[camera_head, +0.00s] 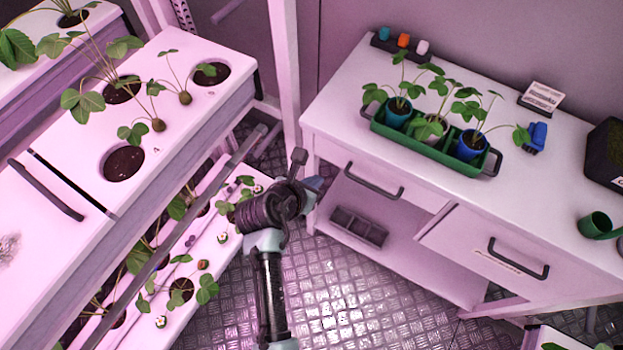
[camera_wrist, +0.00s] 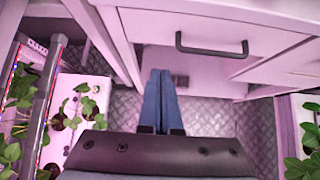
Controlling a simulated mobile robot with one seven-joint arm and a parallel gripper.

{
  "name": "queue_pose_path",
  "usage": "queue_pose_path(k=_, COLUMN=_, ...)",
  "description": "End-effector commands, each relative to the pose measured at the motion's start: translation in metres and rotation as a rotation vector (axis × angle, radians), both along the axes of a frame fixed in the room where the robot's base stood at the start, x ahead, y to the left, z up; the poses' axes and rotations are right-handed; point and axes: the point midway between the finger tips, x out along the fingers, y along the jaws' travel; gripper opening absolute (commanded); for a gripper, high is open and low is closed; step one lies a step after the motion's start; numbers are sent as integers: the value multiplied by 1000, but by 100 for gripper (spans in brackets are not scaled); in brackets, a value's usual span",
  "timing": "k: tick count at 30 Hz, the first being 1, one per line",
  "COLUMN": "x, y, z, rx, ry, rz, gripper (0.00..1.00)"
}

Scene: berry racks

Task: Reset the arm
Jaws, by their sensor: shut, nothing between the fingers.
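My arm rises from the bottom middle of the head view, between the plant rack and the white bench. My gripper (camera_head: 314,184) is at its end, in the air in front of the bench's drawers. In the wrist view, the two blue fingers of my gripper (camera_wrist: 159,76) lie together, shut, with nothing between them. They point toward the space below the bench drawer. Part of the wrist hides the gripper's base in the head view.
The plant rack (camera_head: 215,127) is close on the left, with a rail along its edge. The white bench (camera_head: 343,100) on the right carries a green tray (camera_head: 405,139) of potted plants. Its drawers have dark handles (camera_head: 518,262). The metal floor between is clear.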

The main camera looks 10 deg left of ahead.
Motion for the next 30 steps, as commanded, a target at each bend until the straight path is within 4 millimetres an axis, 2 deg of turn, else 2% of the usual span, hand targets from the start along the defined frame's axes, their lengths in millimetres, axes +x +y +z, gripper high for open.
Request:
queue_pose_path(k=4, x=-8, y=3, z=8, rx=0, ry=1, rz=1, gripper=0)
queue_pose_path(k=10, x=-9, y=4, z=12, rx=8, ry=-6, rz=-6, gripper=0)
queue_pose_path(k=12, x=-1, y=4, z=23, rx=50, ry=-38, rz=-33, gripper=0)
queue_pose_path(k=14, x=10, y=6, z=41, rx=127, ry=-95, rz=-79, gripper=0)
queue_pose_path(k=17, x=38, y=8, z=94, rx=339, ry=-243, rz=-198, gripper=0)
queue_pose_path(k=22, x=78, y=2, z=218, rx=853, ry=-536, rz=-403, gripper=0)
queue_pose_path(k=26, x=87, y=-9, z=317, rx=1277, ry=-715, rz=-490, gripper=0)
queue_pose_path(k=27, x=86, y=-13, z=348, rx=1413, ry=-759, rz=-503, gripper=0)
queue_pose_path(k=29, x=81, y=-21, z=394, rx=1616, ry=-815, rz=-509, gripper=0)
queue_pose_path(k=30, x=74, y=-25, z=424, rx=1755, ry=-842, rz=-503, gripper=0)
